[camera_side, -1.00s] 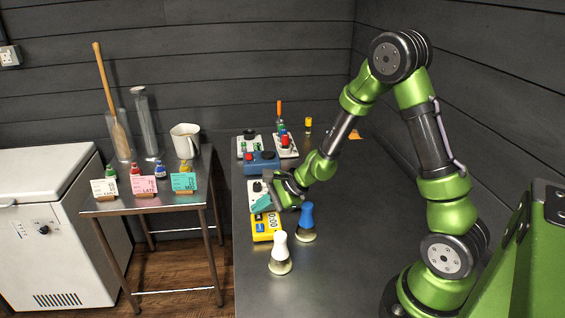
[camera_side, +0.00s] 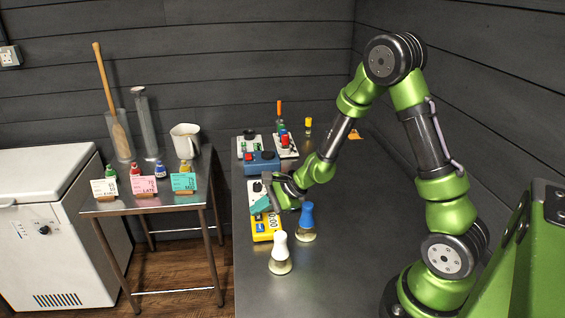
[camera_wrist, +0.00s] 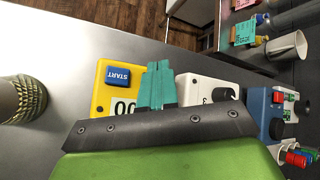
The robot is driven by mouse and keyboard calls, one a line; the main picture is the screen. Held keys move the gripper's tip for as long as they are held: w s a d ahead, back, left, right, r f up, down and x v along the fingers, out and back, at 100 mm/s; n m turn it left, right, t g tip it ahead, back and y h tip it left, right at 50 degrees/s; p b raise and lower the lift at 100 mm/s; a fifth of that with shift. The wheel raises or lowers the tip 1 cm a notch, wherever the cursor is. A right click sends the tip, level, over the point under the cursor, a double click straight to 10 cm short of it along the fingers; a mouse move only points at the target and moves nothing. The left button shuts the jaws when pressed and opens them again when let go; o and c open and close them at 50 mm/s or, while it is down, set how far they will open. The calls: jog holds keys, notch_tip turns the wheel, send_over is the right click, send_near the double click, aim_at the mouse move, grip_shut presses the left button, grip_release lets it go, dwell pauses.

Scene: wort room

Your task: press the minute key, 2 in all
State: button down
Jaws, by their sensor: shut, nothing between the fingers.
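The yellow timer (camera_side: 266,236) lies on the dark bench, with a display reading 00 and more digits hidden. In the wrist view the timer (camera_wrist: 100,100) shows a blue START key (camera_wrist: 118,75). My gripper (camera_side: 260,206) points down at the far end of the timer in the side view. Its teal fingers (camera_wrist: 157,88) are shut and empty, and cover the timer's right part in the wrist view. No minute key can be made out; that part is hidden behind the fingers. I cannot tell whether the fingertips touch the timer.
A white box with a black knob (camera_wrist: 222,94) stands right beside the timer. A blue box (camera_side: 262,162) stands farther back. A blue-topped flask (camera_side: 306,222) and a white-topped flask (camera_side: 280,254) stand close to the timer. The bench's right side is clear.

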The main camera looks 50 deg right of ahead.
aim_at(261, 217)
jog(key=shift+s+d+f, duration=0.2)
jog(key=shift+s+f, duration=0.1)
jog(key=shift+f, duration=0.1)
jog(key=shift+w+a+r, duration=0.1)
jog(key=shift+r, duration=0.5)
jog(key=shift+w+a+r, duration=0.1)
jog(key=shift+r, duration=0.45)
jog(key=shift+r, duration=2.55)
notch_tip(261, 217, up, 4)
jog(key=shift+d+f, duration=0.1)
jog(key=shift+f, duration=0.1)
dwell(0.4)
